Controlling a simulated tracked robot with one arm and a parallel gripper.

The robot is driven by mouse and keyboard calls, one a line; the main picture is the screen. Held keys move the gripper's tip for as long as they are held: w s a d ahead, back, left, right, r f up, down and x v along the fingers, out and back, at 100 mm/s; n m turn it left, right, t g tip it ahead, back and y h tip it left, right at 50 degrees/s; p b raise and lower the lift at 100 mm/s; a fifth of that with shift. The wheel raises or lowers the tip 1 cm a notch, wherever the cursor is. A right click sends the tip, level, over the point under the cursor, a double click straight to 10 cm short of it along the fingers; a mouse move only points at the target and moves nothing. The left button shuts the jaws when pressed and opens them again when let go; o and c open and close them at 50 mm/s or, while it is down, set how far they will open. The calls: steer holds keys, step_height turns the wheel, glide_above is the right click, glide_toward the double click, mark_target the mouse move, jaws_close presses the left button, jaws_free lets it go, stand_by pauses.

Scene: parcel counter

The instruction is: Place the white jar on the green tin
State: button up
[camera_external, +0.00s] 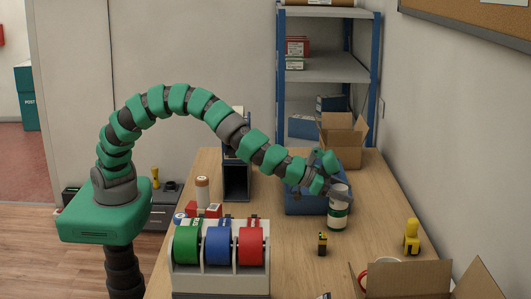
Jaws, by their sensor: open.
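The white jar (339,191) is at the right of the table, in front of the blue bin. It appears to stand upright on the green tin (337,219), which has a dark green band and a paler lower part. The exact seam between them is too small to make out. My gripper (340,194) is open at the height of the jar, with its fingers beside the jar. Whether a finger touches the jar cannot be told. My arm comes to it from the left in a high arch.
A blue bin (300,203) stands just behind. A small yellow-and-black item (322,244) and a yellow item (412,237) stand nearby. A tape dispenser (220,281) fills the front left. Open cardboard boxes stand at front right (408,281) and back (342,150).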

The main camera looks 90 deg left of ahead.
steer(key=v, duration=1.1)
steer(key=shift+r, duration=0.1)
steer(key=s+a+r+t+h, duration=0.1)
steer(key=a+r+h, duration=0.15)
steer(key=r, duration=1.05)
steer(key=s+a+r+t+h, duration=0.15)
steer(key=a+r, duration=0.25)
steer(key=r, duration=1)
steer(key=s+a+r+y, duration=0.2)
steer(key=s+a+r, duration=0.5)
steer(key=s+r, duration=0.2)
steer(key=s+a+r+y, duration=0.3)
steer(key=s+a+r, duration=0.4)
steer(key=s, duration=0.5)
steer(key=shift+a+r+n, duration=0.35)
steer(key=shift+r+n, duration=0.05)
steer(key=shift+r, duration=0.5)
